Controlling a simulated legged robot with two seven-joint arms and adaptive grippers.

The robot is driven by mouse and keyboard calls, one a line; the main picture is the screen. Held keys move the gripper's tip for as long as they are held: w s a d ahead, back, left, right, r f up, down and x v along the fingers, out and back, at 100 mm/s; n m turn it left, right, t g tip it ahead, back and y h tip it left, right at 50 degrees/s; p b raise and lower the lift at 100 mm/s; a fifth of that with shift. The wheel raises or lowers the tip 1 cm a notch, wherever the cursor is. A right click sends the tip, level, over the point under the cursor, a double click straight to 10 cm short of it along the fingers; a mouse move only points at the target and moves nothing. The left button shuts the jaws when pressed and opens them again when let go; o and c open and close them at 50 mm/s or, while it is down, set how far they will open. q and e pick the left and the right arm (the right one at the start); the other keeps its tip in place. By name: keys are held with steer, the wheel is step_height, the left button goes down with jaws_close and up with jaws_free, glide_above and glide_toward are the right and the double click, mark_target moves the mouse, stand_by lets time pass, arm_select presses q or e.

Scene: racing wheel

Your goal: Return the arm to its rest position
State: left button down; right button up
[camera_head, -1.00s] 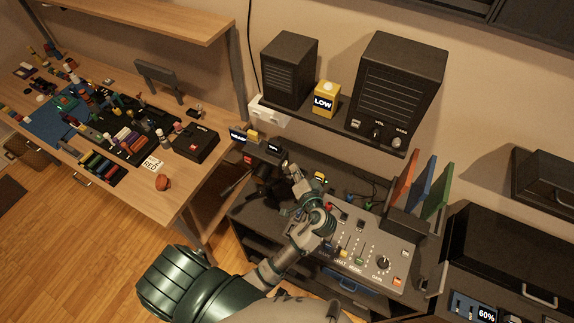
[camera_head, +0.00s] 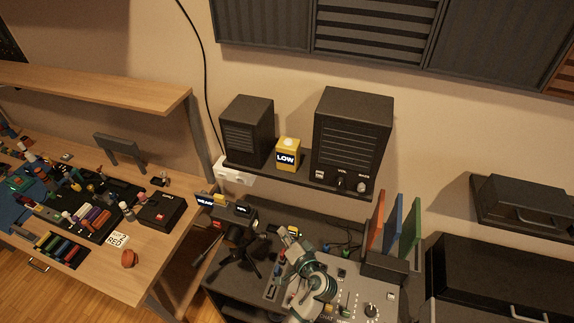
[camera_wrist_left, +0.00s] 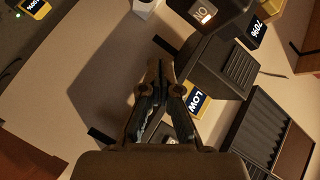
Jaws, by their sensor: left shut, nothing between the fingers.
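My left gripper (camera_head: 288,237) is in the lower middle of the head view, above the back part of the grey control console (camera_head: 350,290). Its arm comes up from the bottom edge and hides part of the console. In the left wrist view the two dark fingers (camera_wrist_left: 160,72) are together at the tips and hold nothing. A yellow block marked LOW (camera_wrist_left: 196,101) shows beside the fingers there. My right gripper is in neither view.
A wall shelf holds two dark speaker-like boxes (camera_head: 352,138) and a yellow LOW block (camera_head: 287,156). A small tripod (camera_head: 240,242) stands left of the gripper. Upright coloured panels (camera_head: 390,225) stand to its right. A cluttered wooden desk (camera_head: 185,250) is at left.

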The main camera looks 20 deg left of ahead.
arm_select(q)
steer(key=s+a+f+g+h, duration=0.4)
steer(key=s+f+h, duration=0.2)
steer(key=s+f, duration=0.65)
steer(key=s+d+f+g+h, duration=0.1)
steer(key=s+f+h, duration=0.2)
steer(key=s, duration=0.3)
steer(key=s+d+f+g+h, duration=0.1)
steer(key=s+f+g+h, duration=0.15)
steer(key=s, duration=0.25)
step_height(320, 180, down, 28)
steer(key=s+b, duration=0.3)
steer(key=s+a+f+g+b, duration=0.1)
steer(key=s+a+f, duration=0.2)
steer(key=s+f, duration=1.3)
steer(key=shift+s+f+m+g, duration=0.3)
steer(key=shift+s+f+g, duration=0.1)
steer(key=shift+f, duration=0.25)
